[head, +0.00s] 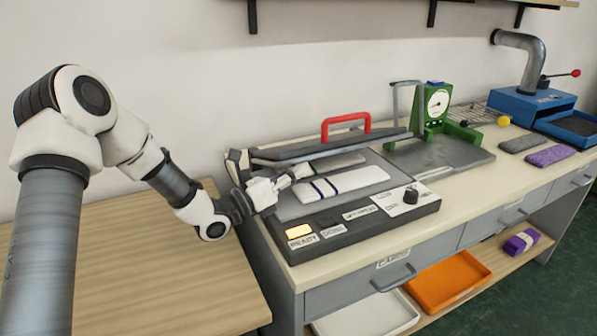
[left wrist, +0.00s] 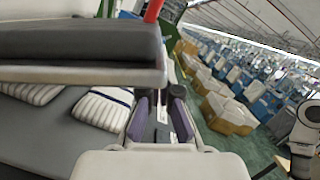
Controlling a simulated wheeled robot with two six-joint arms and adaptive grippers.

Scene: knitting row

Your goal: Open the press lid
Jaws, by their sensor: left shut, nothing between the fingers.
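The press (head: 430,208) stands on the bench with a lit READY panel at its front left. Its dark lid (head: 330,147) is partly raised and tilted, with a red handle (head: 346,127) on top. In the left wrist view the lid (left wrist: 80,45) spans the upper left, and a bit of red shows above it. White knit pieces with dark stripes (head: 345,184) lie on the bed under the lid. My left gripper (head: 300,172) is shut and empty, low at the lid's left side, under its edge. I cannot tell whether it touches the lid. My right gripper is out of view.
A green gauge device (head: 437,108) stands right of the press. Beyond it are a blue machine with a pipe (head: 525,105) and grey and purple pads (head: 550,156). An orange tray (head: 447,280) sits on the lower shelf. The wooden table (head: 130,275) at left is clear.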

